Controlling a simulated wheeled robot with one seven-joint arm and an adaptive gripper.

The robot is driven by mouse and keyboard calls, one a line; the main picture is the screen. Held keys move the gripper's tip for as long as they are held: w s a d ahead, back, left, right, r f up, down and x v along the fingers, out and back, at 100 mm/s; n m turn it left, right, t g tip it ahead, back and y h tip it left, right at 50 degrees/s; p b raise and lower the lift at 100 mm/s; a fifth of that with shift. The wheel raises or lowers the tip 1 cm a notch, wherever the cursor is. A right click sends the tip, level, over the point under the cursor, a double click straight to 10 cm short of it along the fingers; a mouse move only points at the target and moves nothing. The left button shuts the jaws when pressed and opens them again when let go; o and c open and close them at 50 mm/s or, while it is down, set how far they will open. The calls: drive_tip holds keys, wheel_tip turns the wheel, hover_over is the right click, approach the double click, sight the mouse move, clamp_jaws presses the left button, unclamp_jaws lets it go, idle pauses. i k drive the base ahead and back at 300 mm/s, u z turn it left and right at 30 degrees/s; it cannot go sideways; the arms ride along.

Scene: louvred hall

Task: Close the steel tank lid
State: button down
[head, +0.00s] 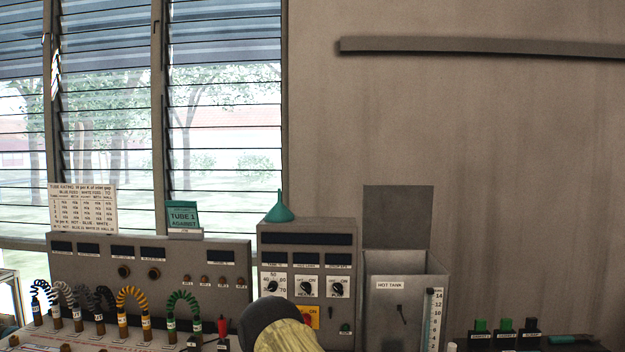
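The steel tank (385,310) is a grey box labelled "HOT TANK", standing right of centre in the head view. Its lid (398,216) is a flat, darker grey panel that stands upright at the back of the tank, so the top is open. Part of the inner wall shows above the front edge. A scale strip with numbers (433,318) runs down the tank's right side. The tank's lower part is cut off by the picture's bottom edge.
A control box (307,238) with switches stands directly left of the tank, with a green funnel (279,208) on top. A wide panel (205,258) and coiled leads (132,300) are further left. The wall above the lid is bare.

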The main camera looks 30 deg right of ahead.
sight(395, 216)
drive_tip(key=u, duration=0.95)
drive_tip(key=k, duration=1.35)
drive_tip(key=z, duration=1.6)
drive_tip(key=i, duration=0.5)
